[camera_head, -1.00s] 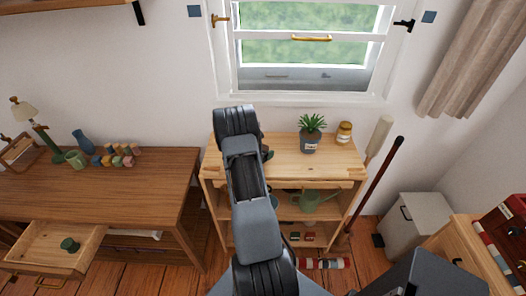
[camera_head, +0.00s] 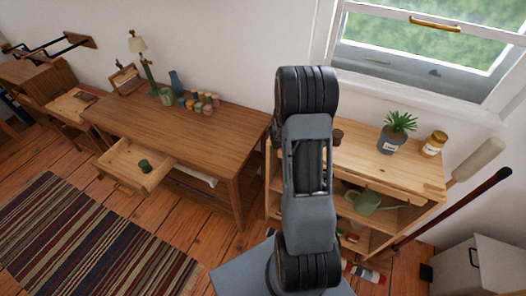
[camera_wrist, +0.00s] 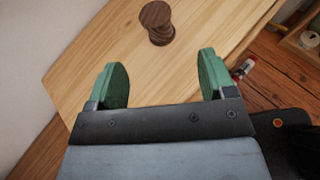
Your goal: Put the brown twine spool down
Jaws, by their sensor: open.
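The brown twine spool (camera_wrist: 157,20) stands upright on the light wooden top of the shelf unit (camera_wrist: 165,65), near the upper edge of the wrist view. In the head view a small dark brown piece of it (camera_head: 337,137) shows just right of my arm. My gripper (camera_wrist: 162,80) is open, with its two green fingers apart and nothing between them. The spool is beyond the fingertips, apart from them. In the head view my arm hides the gripper.
A potted plant (camera_head: 394,133) and a jar (camera_head: 434,145) stand on the right of the shelf top. A watering can (camera_head: 368,201) is on the shelf below. A desk (camera_head: 190,130) with an open drawer (camera_head: 135,167) stands to the left, holding small items.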

